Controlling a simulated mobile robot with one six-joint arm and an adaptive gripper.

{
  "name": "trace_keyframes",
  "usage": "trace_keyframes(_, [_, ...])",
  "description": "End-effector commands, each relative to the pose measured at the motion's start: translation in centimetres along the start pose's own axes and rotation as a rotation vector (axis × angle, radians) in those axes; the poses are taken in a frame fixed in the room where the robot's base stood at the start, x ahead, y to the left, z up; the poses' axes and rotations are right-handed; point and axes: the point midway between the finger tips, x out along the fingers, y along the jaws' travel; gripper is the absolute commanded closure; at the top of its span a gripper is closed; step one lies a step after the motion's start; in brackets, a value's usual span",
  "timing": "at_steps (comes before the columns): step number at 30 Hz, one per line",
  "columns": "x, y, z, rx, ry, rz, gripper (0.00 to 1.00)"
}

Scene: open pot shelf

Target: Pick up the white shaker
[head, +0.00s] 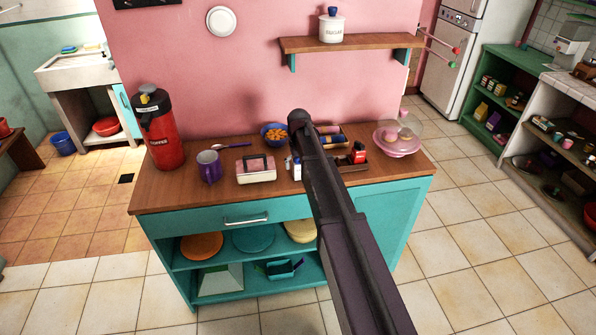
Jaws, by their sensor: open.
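A small white item with blue on it, which looks like the white shaker (296,168), stands on the wooden counter top (222,204) in the head view. It is just left of my dark arm, which passes in front of the counter and may hide part of it. A pink-and-white box is to its left. My gripper does not show; only my arm's long link and its rounded end are visible, so the gripper's place relative to the shaker cannot be told.
A red flask (161,135), purple mug (209,166), pink-and-white box (256,169) and blue bowl (274,135) stand left of my arm. A pink stand with a clear dome (398,138) is at right. A wall shelf (352,43) with a white canister (331,27) hangs above.

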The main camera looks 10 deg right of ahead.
Motion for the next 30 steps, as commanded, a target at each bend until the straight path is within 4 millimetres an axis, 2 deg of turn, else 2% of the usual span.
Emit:
trace_keyframes(10, [-0.01, 0.03, 0.0, 0.0, 0.0, 0.0, 0.0])
trace_keyframes(11, [-0.01, 0.03, 0.0, 0.0, 0.0, 0.0, 0.03])
trace_keyframes(18, [-0.01, 0.04, 0.0, 0.001, 0.0, 0.0, 0.74])
trace_keyframes(20, [-0.01, 0.05, 0.0, 0.001, 0.0, 0.0, 0.92])
trace_keyframes(30, [-0.06, 0.05, 0.0, 0.001, 0.0, 0.0, 0.94])
